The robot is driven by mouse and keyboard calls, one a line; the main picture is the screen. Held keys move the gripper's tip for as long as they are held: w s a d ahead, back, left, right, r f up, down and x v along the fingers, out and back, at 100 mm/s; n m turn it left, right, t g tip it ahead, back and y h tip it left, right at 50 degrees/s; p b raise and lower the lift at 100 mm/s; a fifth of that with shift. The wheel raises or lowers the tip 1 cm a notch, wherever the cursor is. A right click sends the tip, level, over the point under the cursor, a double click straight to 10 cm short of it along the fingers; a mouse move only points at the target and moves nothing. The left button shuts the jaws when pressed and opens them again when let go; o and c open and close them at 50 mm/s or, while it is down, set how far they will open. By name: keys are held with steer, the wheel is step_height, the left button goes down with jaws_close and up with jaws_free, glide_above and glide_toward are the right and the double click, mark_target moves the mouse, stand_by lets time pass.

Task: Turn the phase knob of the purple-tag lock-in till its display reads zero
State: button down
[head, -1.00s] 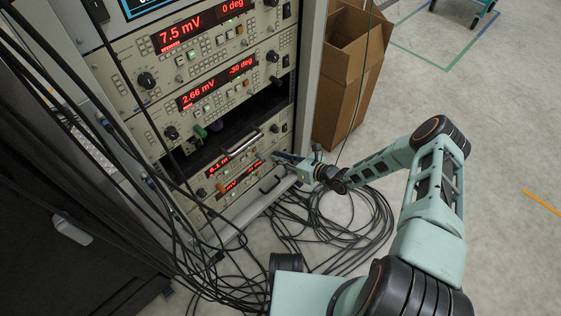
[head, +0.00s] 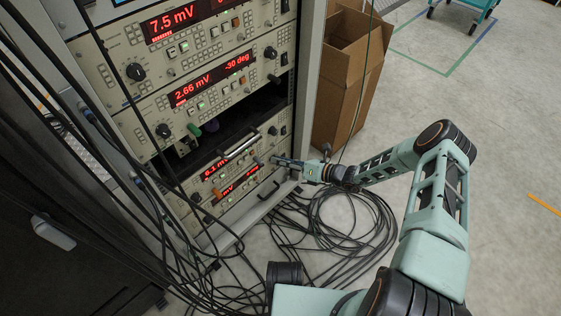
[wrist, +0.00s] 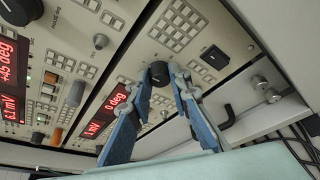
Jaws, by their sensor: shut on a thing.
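My gripper (wrist: 168,80) is shut on a small black knob (wrist: 157,76) on the lowest lock-in's front panel, seen in the wrist view. The fingers hide part of the knob. That unit's red display (wrist: 113,100) shows "0 deg" beside a mV reading; a blue finger covers part of the panel near it. In the head view my gripper (head: 277,161) is at the right end of the lower panels, and the lowest display (head: 237,183) is too small to read fully. I cannot make out a purple tag on this unit.
A metal handle (head: 240,146) juts out near the lower units. Black cables (head: 340,225) lie coiled on the floor, and more hang at left. A cardboard box (head: 345,80) stands right of the rack.

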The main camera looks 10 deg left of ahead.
steer(key=c, duration=1.8)
jaws_free()
steer(key=v, duration=1.2)
steer(key=shift+d, duration=0.1)
